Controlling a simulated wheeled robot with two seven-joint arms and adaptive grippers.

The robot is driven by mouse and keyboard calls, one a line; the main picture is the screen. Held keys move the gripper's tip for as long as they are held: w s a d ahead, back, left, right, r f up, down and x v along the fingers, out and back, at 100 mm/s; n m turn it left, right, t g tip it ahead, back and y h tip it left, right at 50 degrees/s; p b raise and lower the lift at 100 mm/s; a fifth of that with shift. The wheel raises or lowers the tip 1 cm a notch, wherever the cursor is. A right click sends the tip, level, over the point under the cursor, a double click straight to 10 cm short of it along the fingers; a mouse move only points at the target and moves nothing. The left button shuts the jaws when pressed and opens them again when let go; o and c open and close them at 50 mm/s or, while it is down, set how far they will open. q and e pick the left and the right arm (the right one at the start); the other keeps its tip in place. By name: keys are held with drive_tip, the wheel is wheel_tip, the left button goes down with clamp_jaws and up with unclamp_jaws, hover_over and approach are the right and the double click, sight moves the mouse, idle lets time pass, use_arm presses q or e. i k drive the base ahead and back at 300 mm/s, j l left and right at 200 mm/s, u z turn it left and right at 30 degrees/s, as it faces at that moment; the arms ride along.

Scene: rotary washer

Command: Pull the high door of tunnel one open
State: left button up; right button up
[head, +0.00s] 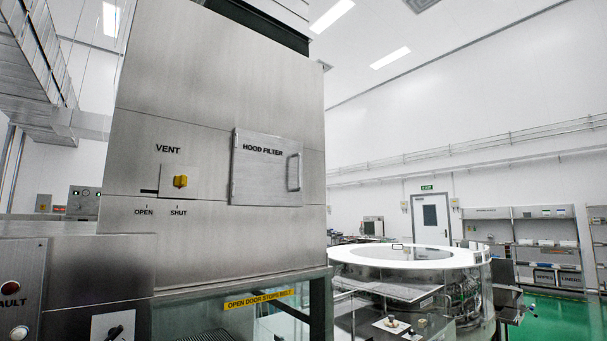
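A large brushed-steel housing (220,75) fills the left and middle of the head view. High on its front is a square steel door (262,185) lettered "HOOD FILTER". The door looks shut, lying against the housing front. A vertical bar handle (294,172) is at its right side. No label naming tunnel one is readable. Neither of my grippers is in view, and nothing is seen touching the door or handle.
Left of the door is a yellow vent knob (180,181) above "OPEN" and "SHUT" marks. Below is a clear panel with a yellow strip (257,299) reading "OPEN DOOR STOPS BELT". A round white-topped machine (408,257) stands to the right. Green floor (560,315) shows at far right.

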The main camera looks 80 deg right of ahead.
sight(267, 169)
drive_tip(key=k+z, duration=0.1)
drive_tip(key=z, duration=2.3)
drive_tip(key=i+l+z, duration=0.2)
drive_tip(key=l, duration=0.1)
